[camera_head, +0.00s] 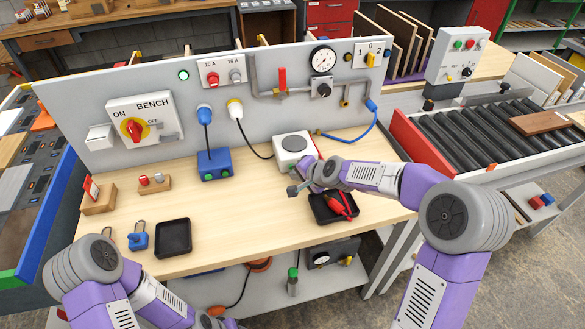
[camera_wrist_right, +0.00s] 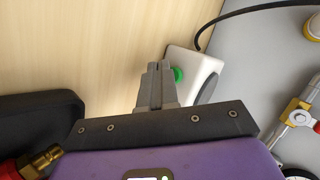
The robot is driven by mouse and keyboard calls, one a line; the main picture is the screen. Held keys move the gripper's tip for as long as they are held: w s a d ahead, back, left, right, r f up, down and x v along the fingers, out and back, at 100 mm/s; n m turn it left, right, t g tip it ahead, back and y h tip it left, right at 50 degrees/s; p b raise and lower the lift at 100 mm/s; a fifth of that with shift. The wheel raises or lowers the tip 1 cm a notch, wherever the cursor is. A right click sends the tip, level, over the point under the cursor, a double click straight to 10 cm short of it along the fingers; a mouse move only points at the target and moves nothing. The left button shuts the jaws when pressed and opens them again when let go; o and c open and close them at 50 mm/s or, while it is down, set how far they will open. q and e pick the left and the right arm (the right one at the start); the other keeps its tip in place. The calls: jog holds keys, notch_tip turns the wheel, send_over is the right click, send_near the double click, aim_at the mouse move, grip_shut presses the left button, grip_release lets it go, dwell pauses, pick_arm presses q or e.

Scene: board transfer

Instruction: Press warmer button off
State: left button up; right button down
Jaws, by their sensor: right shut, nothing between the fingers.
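The warmer (camera_head: 294,146) is a white box with a dark round plate on top, standing at the back of the wooden bench. In the right wrist view the warmer (camera_wrist_right: 192,64) shows in part, with a round green button (camera_wrist_right: 178,74) on its face. My right gripper (camera_head: 304,165) is shut and empty, close in front of the warmer. In the right wrist view its fingertips (camera_wrist_right: 158,66) are just beside the green button; whether they touch it I cannot tell. My left arm shows at the lower left, with its gripper out of the picture.
A black tray (camera_head: 323,214) with red-handled tools lies under my right arm. A blue box (camera_head: 213,164) with green buttons stands left of the warmer. An empty black tray (camera_head: 173,238) lies at the front left. The upright panel (camera_head: 150,86) closes the back. The middle of the bench is clear.

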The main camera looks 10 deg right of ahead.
jog(key=shift+w, duration=0.1)
dwell(0.3)
jog(key=shift+w, duration=0.35)
jog(key=shift+s, duration=0.45)
dwell(0.3)
jog(key=shift+s+b, duration=1.4)
jog(key=shift+s, duration=0.55)
jog(key=shift+s+d+b, duration=0.1)
jog(key=shift+s+b, duration=0.4)
jog(key=shift+s, duration=0.55)
